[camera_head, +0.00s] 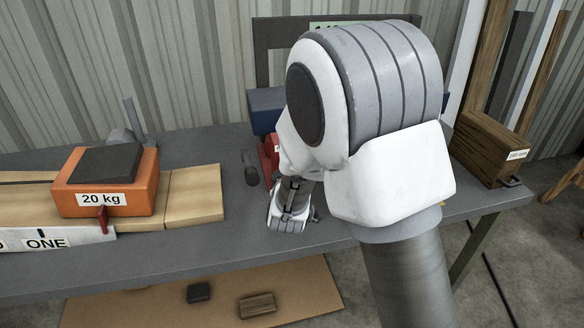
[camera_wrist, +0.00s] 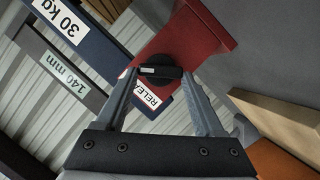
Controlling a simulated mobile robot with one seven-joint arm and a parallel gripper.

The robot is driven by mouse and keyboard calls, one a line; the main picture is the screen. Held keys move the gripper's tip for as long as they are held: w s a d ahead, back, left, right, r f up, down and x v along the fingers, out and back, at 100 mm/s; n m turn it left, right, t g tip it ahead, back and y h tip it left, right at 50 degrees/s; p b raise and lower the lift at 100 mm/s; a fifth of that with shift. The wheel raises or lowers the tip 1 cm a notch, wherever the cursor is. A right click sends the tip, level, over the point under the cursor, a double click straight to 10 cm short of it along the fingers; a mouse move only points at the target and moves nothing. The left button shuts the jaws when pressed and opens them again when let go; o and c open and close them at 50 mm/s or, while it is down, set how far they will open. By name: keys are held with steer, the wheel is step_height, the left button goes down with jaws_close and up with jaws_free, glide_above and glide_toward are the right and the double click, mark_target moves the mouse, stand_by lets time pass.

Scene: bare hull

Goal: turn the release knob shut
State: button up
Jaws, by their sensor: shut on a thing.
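The release knob (camera_wrist: 158,70) is a black round knob with a raised grip bar, on a red block (camera_wrist: 205,45). A white label (camera_wrist: 152,95) beside it reads "RELEA", with the rest hidden. My gripper (camera_wrist: 158,76) is shut on the knob, one finger at each end of it. In the head view my gripper and the knob are mostly hidden behind my arm. A small part of the red block (camera_head: 268,158) shows there to the left of my arm.
A blue block labelled "30 kg" (camera_wrist: 62,22) and a grey bar labelled "146 mm" (camera_wrist: 65,75) are close by. An orange 20 kg weight (camera_head: 105,182) sits on boards at the left. A wooden block (camera_head: 487,148) stands at the right. The front middle of the bench is clear.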

steer(key=shift+a+f+n+t+h+p, duration=0.15)
steer(key=shift+n+t+h+p, duration=0.3)
steer(key=shift+n, duration=0.9)
steer(key=shift+a+f+n+t+h+p, duration=0.1)
steer(key=shift+f+n+t+h+p, duration=0.1)
steer(key=shift+n+t, duration=0.8)
steer(key=shift+a+f+n+t+h+p, duration=0.1)
steer(key=shift+n+t+h+p, duration=0.2)
steer(key=shift+n, duration=1.35)
steer(key=o, duration=1.4)
steer(key=shift+f, duration=0.1)
steer(key=shift+s, duration=0.1)
steer(key=s, duration=0.5)
steer(key=s+a+p, duration=0.1)
steer(key=s, duration=0.5)
steer(key=s+p, duration=0.1)
steer(key=s, duration=0.5)
steer(key=shift+s+a, duration=0.1)
steer(key=shift+a, duration=0.3)
steer(key=shift+h, duration=0.25)
